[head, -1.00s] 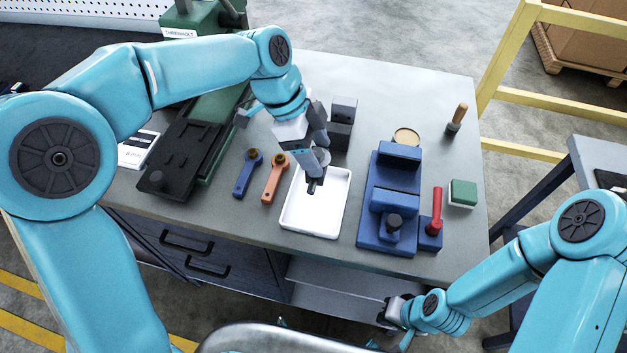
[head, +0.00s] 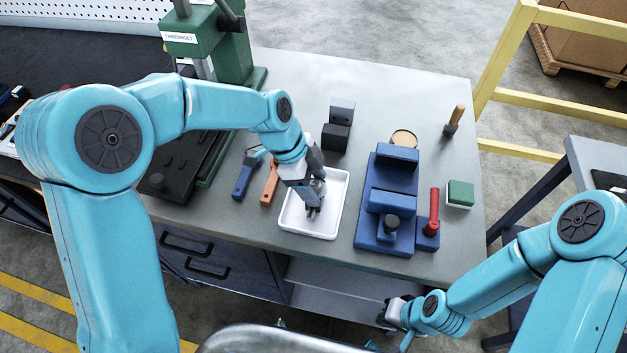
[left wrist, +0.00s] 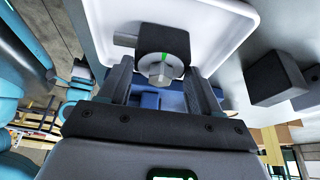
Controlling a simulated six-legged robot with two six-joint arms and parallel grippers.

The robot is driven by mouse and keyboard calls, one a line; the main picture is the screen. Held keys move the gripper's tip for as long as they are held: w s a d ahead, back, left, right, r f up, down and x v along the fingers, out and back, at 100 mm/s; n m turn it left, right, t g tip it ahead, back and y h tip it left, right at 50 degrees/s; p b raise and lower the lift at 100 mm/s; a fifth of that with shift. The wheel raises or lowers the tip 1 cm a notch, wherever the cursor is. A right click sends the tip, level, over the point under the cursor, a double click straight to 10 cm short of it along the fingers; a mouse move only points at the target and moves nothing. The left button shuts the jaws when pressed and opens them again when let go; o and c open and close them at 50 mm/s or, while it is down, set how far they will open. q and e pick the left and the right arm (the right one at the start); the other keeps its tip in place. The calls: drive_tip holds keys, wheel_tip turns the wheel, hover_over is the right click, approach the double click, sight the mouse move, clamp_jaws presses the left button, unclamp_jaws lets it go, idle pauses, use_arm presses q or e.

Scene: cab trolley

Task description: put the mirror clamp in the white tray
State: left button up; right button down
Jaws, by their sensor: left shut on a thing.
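The mirror clamp (left wrist: 160,40) is a dark block with a silver hex bolt and a green mark, seen between my left gripper's fingers in the left wrist view. My left gripper (head: 314,200) is shut on it over the white tray (head: 335,222). In the head view the gripper hides most of the clamp. The tray also shows behind the clamp in the left wrist view (left wrist: 222,22). I cannot tell whether the clamp touches the tray floor. My right gripper (head: 393,311) is low, beyond the bench's front edge, and its jaws are unclear.
Blue (head: 244,178) and orange (head: 270,184) tools lie left of the tray. A blue fixture (head: 378,235) with a red-handled tool (head: 432,210) stands right. A black block (head: 336,137) is behind the tray. A green press (head: 215,45) stands at the back left.

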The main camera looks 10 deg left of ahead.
use_arm(q)
drive_tip(key=o, duration=1.4)
drive_tip(key=shift+r, duration=0.25)
drive_tip(key=b+v, duration=0.1)
drive_tip(key=v, duration=1)
drive_tip(key=shift+a+r, duration=0.15)
drive_tip(key=shift+r, duration=0.2)
